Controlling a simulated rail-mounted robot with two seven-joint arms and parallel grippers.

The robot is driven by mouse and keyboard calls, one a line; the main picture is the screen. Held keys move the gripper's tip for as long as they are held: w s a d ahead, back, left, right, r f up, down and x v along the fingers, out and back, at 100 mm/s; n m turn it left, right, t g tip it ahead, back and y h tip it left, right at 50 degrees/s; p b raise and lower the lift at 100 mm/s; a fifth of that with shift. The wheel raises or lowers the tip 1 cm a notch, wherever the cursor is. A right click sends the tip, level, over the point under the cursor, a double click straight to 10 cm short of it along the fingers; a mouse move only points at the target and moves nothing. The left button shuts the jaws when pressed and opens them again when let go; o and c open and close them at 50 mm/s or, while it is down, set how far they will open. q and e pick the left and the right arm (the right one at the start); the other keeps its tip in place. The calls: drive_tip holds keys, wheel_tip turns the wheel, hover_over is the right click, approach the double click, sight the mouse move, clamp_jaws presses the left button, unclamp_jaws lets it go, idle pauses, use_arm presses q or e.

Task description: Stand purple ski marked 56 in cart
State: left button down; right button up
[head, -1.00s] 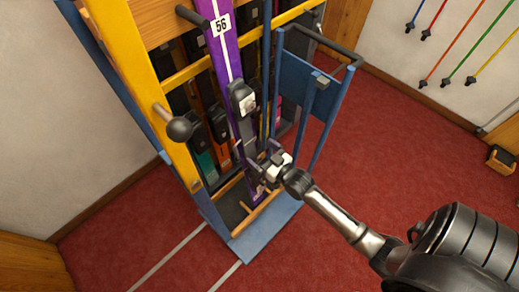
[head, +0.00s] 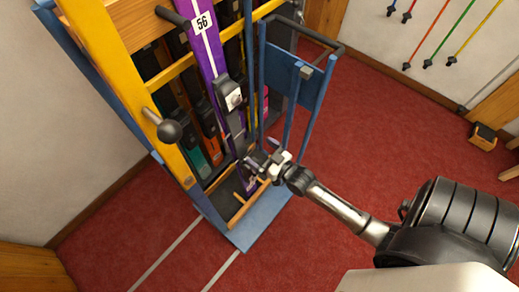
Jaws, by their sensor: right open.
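The purple ski marked 56 (head: 207,50) stands nearly upright, slightly tilted, at the front of the blue and yellow cart (head: 262,222). Its number and grey-white binding face me, and its lower end is down near the cart's base, partly hidden by my gripper. My right gripper (head: 258,161) is open at the ski's lower part, below the binding. Its fingers are very close to the ski; I cannot tell if they touch it. My left gripper is not in view.
Other skis, including teal (head: 195,161) and orange ones, stand behind in the cart. A black knob (head: 169,131) sticks out at the left. A blue panel with a dark handle (head: 318,38) rises at the right. Red carpet (head: 370,140) is clear to the right.

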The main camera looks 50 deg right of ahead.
drive_tip(key=shift+s, duration=0.1)
idle(0.3)
drive_tip(key=s+p, duration=0.3)
drive_tip(key=s, duration=0.3)
drive_tip(key=shift+s, duration=0.15)
idle(0.4)
idle(0.5)
